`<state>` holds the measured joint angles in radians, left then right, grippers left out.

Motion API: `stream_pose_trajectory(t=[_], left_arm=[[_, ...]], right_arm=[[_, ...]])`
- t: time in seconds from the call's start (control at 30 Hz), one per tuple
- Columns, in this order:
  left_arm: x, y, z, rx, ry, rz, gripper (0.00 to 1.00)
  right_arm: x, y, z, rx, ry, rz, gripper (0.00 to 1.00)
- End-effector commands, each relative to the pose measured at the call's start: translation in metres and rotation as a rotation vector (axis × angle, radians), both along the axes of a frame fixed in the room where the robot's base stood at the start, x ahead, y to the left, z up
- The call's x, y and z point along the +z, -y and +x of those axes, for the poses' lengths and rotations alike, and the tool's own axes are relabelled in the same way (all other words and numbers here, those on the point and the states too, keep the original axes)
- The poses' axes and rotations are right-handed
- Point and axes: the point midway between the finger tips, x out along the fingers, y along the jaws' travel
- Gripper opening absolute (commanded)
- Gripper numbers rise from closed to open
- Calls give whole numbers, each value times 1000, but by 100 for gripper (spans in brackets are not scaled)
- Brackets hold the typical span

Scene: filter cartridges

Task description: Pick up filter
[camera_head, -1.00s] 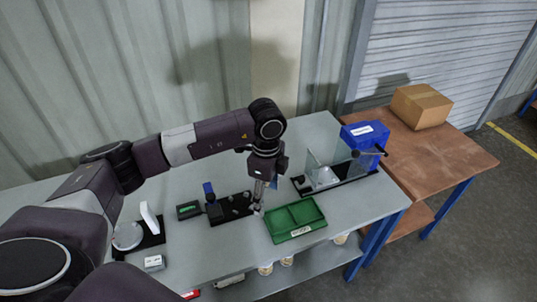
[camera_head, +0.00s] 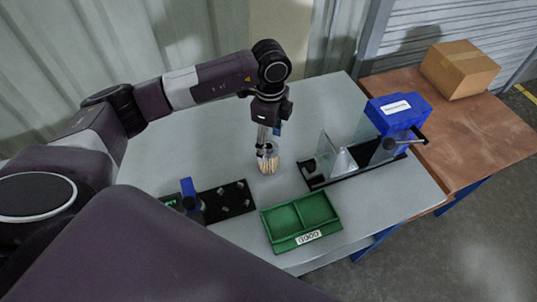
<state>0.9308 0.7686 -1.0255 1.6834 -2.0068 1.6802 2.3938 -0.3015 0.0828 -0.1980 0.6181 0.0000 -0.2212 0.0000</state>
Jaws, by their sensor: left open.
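A filter (camera_head: 268,165), a short cylinder with a tan pleated body, stands on the grey table (camera_head: 345,100), right under my left gripper (camera_head: 267,149). The gripper points down and is open, with its fingertips at the top of the filter. The fingers partly hide the filter's upper end, and I cannot tell whether they touch it. My right gripper is not in view.
A green two-part tray (camera_head: 291,240) with a white label lies in front. A black holder (camera_head: 236,188) stands left of it. At right are a black-based fixture (camera_head: 318,182) with clear panels and a blue machine (camera_head: 398,112). A cardboard box (camera_head: 460,70) sits on a wooden table.

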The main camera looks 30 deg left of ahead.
Motion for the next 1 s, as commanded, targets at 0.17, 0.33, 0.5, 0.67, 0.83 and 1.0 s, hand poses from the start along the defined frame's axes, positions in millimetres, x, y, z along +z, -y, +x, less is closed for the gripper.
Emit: stream_pose_trajectory(t=[0.17, 0.33, 0.5, 0.67, 0.83, 1.0], left_arm=[[-15, 0, 0, 0, -1, -1, 64], [-32, 0, -2, 0, -3, 1, 64], [-49, -2, -6, 1, -4, 2, 64], [-74, -2, -8, 0, -3, 0, 64], [-87, -2, -8, 0, 0, 0, 64], [-87, -2, -8, 0, 0, 0, 64]], right_arm=[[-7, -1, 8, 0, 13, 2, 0], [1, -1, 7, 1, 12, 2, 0], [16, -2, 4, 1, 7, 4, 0], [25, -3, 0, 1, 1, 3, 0], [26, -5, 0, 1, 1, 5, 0], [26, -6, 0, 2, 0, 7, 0]])
